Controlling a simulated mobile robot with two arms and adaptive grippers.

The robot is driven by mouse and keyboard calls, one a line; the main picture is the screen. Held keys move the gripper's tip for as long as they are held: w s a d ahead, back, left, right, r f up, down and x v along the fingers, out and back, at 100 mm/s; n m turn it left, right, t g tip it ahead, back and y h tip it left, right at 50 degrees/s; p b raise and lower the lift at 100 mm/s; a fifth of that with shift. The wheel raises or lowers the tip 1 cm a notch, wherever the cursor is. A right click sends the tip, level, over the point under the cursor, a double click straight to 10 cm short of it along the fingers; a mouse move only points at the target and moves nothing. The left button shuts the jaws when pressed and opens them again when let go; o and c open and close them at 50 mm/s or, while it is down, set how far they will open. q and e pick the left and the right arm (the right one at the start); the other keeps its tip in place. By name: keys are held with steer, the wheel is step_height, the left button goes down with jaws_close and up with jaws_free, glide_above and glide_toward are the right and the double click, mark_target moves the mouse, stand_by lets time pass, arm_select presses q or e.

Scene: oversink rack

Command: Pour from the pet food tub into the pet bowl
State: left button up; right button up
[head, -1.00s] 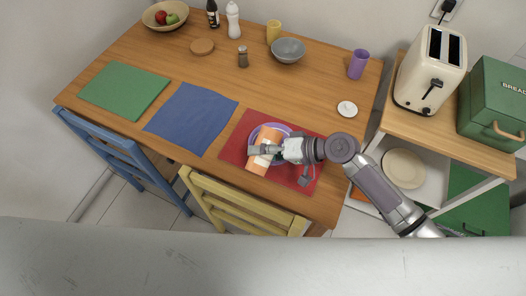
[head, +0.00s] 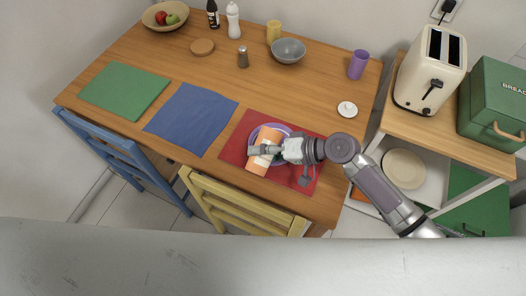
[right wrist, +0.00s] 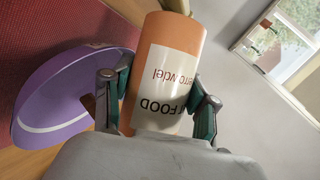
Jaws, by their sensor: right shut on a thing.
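The pet food tub (head: 268,142) is an orange cylinder with a white label. My right gripper (head: 264,150) is shut around its side. In the right wrist view the tub (right wrist: 176,40) sits between the two fingers, and part of its label reads "FOOD". In the head view the tub lies strongly tilted over the purple pet bowl (head: 284,127), which is partly hidden by the tub and gripper. The bowl also shows in the right wrist view (right wrist: 55,95), left of the tub. I cannot make out the bowl's contents or any falling food. My left gripper is out of view.
The bowl is on a red placemat (head: 232,151) at the table's right front. A white lid (head: 347,109) lies behind it. A yellow chair (head: 240,205) stands close at the front edge. A grey bowl (head: 288,50) and purple cup (head: 358,64) stand farther back.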

steer(key=shift+w+r+m+g+y+p, duration=0.15)
steer(key=shift+r+m+g+y, duration=0.2)
steer(key=shift+r+m+g, duration=0.2)
steer(key=shift+w+r+m+g+y+p, duration=0.15)
steer(key=shift+r+m+g+y, duration=0.25)
steer(key=shift+r+m, duration=0.2)
stand_by(6.8)
